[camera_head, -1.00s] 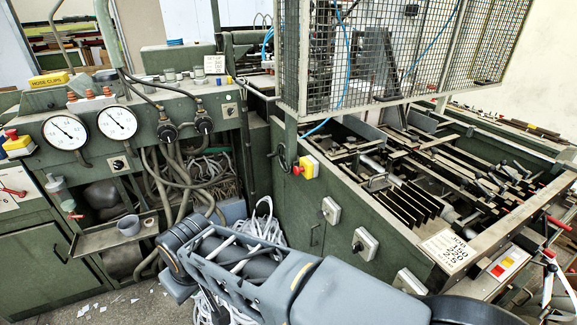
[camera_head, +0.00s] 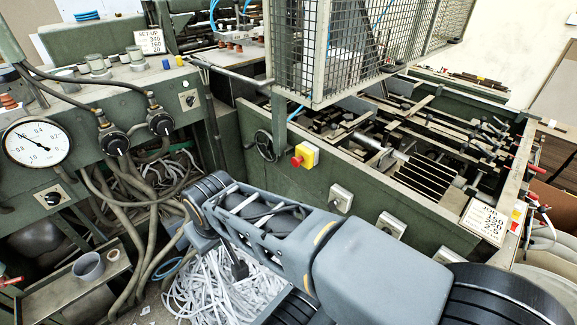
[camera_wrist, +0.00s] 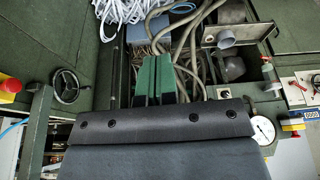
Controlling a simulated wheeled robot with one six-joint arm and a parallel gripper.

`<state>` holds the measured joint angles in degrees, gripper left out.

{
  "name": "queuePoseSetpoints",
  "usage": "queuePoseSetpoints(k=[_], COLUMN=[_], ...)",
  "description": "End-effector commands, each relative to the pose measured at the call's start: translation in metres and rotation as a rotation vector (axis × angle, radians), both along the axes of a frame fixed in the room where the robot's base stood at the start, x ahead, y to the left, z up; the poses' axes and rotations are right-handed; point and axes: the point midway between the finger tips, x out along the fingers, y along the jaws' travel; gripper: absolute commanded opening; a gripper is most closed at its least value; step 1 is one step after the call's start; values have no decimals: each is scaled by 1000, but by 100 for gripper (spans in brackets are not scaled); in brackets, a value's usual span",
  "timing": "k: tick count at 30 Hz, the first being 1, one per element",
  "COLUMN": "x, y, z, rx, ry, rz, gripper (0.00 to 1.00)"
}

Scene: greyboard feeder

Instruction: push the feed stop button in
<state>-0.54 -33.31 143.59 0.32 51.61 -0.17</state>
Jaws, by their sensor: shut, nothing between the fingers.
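A red push button on a yellow box (camera_head: 303,156) sits on the green feeder panel, right of a small handwheel. It also shows at the left edge of the wrist view (camera_wrist: 9,88), partly cut off, beside the handwheel. No label on it is readable. My gripper (camera_wrist: 156,60) has its two green fingers together, empty, in the middle of the wrist view. The button is well to the left of the fingers there, apart from them. I cannot make out the fingers in the head view, where my arm reaches across the lower middle, below the button.
A second red button on a yellow box (camera_wrist: 293,125) shows at the wrist view's right. A handwheel (camera_head: 265,145), wire guard (camera_head: 345,50), hanging hoses (camera_head: 140,215) and a pile of white strips (camera_head: 210,290) surround my arm. Grey switch boxes (camera_head: 341,197) line the panel.

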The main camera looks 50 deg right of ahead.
Motion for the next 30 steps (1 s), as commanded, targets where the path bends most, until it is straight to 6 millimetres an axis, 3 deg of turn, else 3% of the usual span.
queuePoseSetpoints(k=[5,8,14,21,25,30], x=[1,3,12,50,76,101], y=[-10,-33,-101,-173,-194,-206], z=[-6,-18,-40,-52,-61,-73], rx=[-59,-179,-551,-970,-1144,-1302], ry=[63,189,608,1089,1271,1410], rz=[28,91,333,657,802,929], gripper=[0,0,0,0,0,0])
